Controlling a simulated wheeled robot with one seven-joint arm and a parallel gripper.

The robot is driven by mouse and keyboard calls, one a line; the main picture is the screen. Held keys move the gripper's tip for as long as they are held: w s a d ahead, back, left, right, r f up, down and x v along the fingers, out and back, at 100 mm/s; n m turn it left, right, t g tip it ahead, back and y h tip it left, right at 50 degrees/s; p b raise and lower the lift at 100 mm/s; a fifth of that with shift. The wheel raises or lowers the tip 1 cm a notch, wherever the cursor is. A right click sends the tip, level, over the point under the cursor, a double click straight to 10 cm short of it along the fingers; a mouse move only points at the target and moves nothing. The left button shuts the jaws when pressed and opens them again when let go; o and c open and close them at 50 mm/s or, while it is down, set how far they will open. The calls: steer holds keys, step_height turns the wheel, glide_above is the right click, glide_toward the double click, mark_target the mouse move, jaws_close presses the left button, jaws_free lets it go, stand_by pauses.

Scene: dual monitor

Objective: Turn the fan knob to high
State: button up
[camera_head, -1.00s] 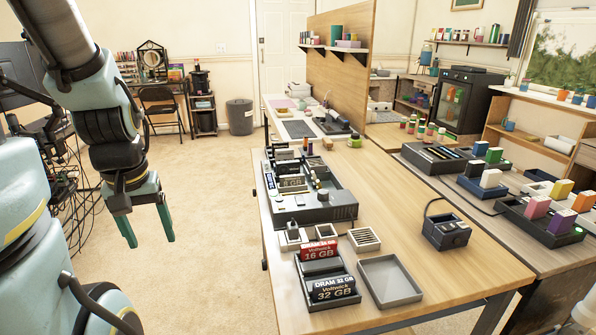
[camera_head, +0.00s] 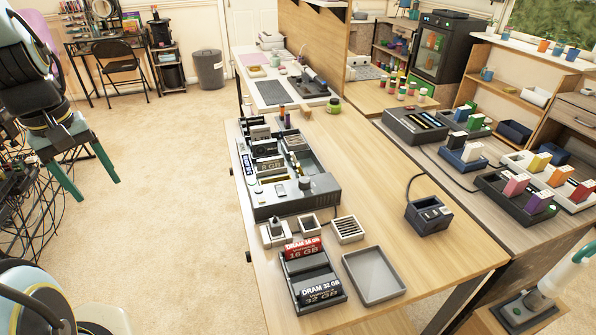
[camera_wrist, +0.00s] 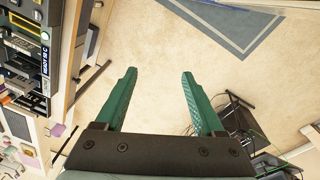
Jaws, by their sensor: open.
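A grey open case (camera_head: 298,202) with boards and modules in it stands on the wooden table. A dark round knob (camera_head: 305,183) sits on its near right part. It may be the fan knob; I cannot read any setting on it. My gripper (camera_head: 97,188) is at the left of the head view, over the carpet, clear of the table and well left of the case. Its two green fingers are apart with nothing between them. In the wrist view my gripper (camera_wrist: 158,73) is also open above the carpet.
A holder with DRAM modules (camera_head: 312,283), an empty grey tray (camera_head: 373,276) and small boxes stand at the table's near end. A dark corded device (camera_head: 429,215) is on the right. Carpet (camera_head: 165,190) is free left of the table.

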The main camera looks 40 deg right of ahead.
steer(key=w+d+f+n+g, duration=0.1)
steer(key=w+d+n, duration=0.15)
steer(key=d, duration=0.65)
steer(key=n+g+h, duration=0.1)
steer(key=n+g, duration=0.3)
glide_toward(305, 179)
steer(key=p+x, duration=0.2)
steer(key=x, duration=0.6)
steer(key=shift+s+f+p, duration=0.2)
steer(key=shift+f+p, duration=0.1)
steer(key=shift+p, duration=0.05)
jaws_close()
